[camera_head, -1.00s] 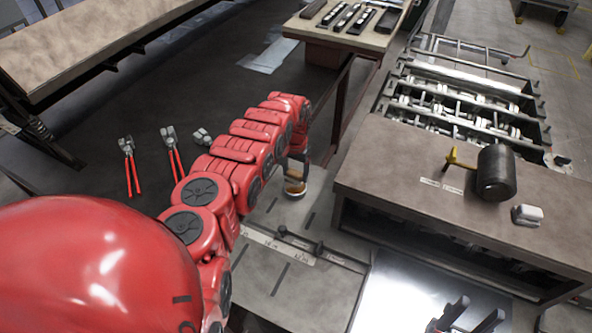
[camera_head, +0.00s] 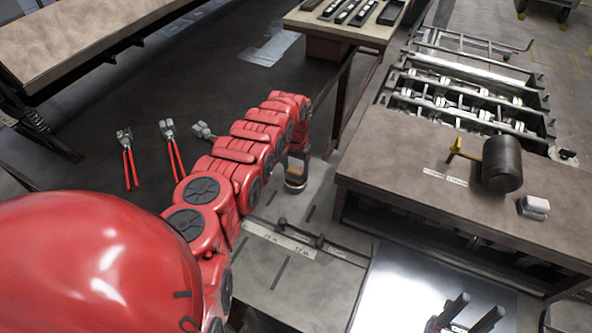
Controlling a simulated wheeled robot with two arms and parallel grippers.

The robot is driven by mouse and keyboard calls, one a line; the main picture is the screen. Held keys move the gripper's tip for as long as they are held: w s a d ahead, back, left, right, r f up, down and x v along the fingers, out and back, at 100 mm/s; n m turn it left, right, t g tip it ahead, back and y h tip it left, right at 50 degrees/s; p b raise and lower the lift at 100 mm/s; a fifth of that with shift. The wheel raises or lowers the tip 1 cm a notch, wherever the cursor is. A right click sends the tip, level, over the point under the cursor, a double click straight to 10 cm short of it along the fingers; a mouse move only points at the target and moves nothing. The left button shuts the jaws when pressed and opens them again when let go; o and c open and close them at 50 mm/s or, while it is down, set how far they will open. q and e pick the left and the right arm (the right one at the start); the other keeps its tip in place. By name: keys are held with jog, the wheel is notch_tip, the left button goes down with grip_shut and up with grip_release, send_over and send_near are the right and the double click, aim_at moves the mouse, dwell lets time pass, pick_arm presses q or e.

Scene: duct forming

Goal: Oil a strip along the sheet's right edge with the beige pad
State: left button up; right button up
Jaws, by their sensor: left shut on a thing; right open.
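My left gripper (camera_head: 298,158) hangs at the end of my red arm above the grey marked bench plate. It is shut on the small beige pad (camera_head: 297,172), partly hidden by the wrist. A dark rounded shape is just under the pad; I cannot tell whether they touch. The shiny metal sheet (camera_head: 395,291) lies flat at the bottom right of the plate, cut off by the frame. My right gripper (camera_head: 470,310) is open and empty over the sheet at the bottom edge. No oil strip can be made out on the sheet.
Red-handled snips (camera_head: 172,148) lie at left. A roller machine (camera_head: 470,95) stands behind. A ruler strip (camera_head: 280,239) crosses the plate.

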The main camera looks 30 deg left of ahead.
aim_at(296, 169)
pick_arm(q)
jog(key=shift+f+b, duration=0.45)
jog(key=shift+f, duration=0.1)
dwell(1.2)
jog(key=shift+r, duration=0.15)
jog(key=shift+r+p, duration=0.65)
jog(key=shift+p, duration=0.1)
jog(key=shift+r+p, duration=1.9)
jog(key=shift+r, duration=0.85)
